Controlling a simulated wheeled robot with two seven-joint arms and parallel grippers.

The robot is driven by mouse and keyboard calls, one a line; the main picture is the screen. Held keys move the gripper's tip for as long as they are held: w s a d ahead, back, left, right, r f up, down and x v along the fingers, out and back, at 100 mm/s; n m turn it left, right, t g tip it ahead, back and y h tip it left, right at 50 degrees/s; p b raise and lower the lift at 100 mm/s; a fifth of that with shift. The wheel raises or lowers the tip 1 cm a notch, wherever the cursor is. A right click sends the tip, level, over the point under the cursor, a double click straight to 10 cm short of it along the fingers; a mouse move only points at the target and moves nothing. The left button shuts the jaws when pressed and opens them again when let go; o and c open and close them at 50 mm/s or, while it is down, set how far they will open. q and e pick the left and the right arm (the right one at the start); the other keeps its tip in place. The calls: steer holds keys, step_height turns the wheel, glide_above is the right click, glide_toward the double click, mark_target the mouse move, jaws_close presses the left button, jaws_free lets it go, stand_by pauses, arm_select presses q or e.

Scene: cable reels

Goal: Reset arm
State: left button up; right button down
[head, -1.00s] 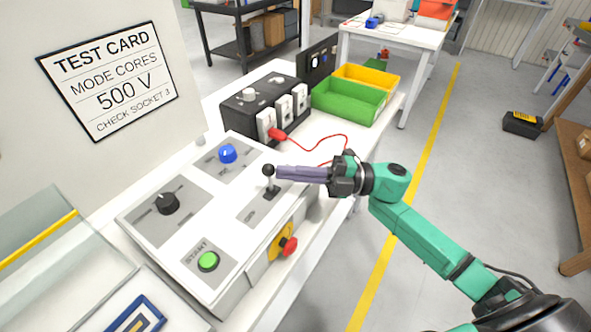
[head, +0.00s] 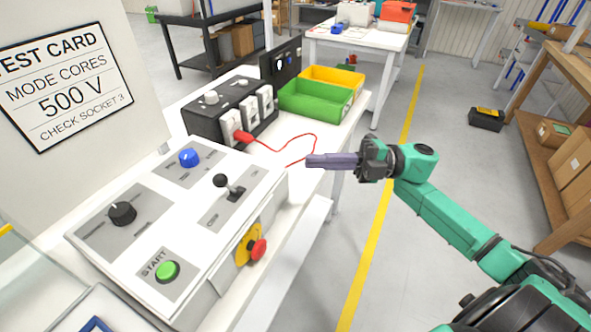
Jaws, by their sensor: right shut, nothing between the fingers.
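My right gripper (head: 312,161) is shut and empty, held in the air just right of the control panel (head: 133,224). Its purple-grey fingers point left, apart from the toggle lever (head: 221,181). The lever's black ball tilts up and left. My left gripper does not show.
A black socket box (head: 207,118) with a red plug and cable (head: 287,148) stands behind the panel. Green (head: 315,101) and yellow (head: 334,77) bins stand at the bench's far end. A test card (head: 66,84) is at the left.

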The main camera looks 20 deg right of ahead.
steer(key=shift+s+d+r, duration=0.1)
steer(key=shift+s+d, duration=0.15)
steer(key=shift+d, duration=0.3)
steer(key=shift+w, duration=0.1)
